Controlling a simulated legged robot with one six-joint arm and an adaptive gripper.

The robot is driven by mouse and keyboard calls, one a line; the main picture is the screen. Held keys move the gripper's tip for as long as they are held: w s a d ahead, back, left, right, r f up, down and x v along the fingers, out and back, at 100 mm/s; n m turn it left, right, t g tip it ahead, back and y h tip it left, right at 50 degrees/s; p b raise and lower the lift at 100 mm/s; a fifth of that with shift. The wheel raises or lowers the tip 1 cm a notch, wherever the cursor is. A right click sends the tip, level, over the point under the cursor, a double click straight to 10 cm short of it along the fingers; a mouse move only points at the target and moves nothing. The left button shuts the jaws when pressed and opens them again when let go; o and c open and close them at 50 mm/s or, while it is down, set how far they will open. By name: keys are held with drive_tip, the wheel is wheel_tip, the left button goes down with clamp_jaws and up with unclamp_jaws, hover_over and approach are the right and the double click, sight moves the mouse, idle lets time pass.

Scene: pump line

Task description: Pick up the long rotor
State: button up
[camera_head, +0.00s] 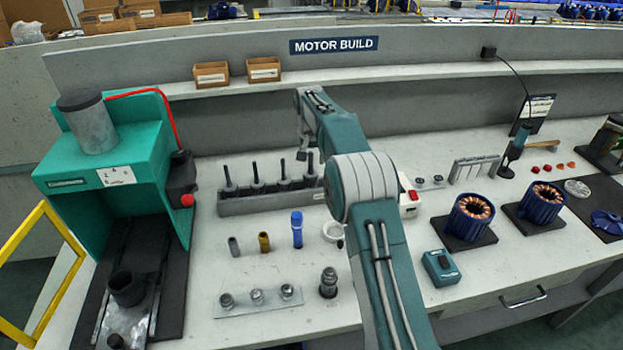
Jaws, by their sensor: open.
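Several dark rotors with thin upright shafts stand in a row in a grey rack (262,203) on the bench. They are the leftmost rotor (229,184), a second rotor (256,181), a third rotor (283,178) and a rightmost rotor (310,172). Their lengths look alike from here, so I cannot tell which is the long one. My gripper (302,156) is small in view, points down and is open. It appears near the top of the rightmost shaft, with no visible contact. My arm hides the rack's right end.
A green press (120,165) stands at the left. In front of the rack are a blue cylinder (297,230), a brass sleeve (264,242) and a plate with studs (257,304). Blue stators (475,216) stand at the right. A shelf (340,77) runs behind.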

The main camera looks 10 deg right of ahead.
wheel_tip(320, 180, down, 2)
drive_tip(key=shift+w, duration=0.15)
drive_tip(key=shift+a+f, duration=0.1)
drive_tip(key=shift+a, duration=0.25)
drive_tip(key=shift+d, duration=0.1)
clamp_jaws()
drive_tip(key=shift+d, duration=0.15)
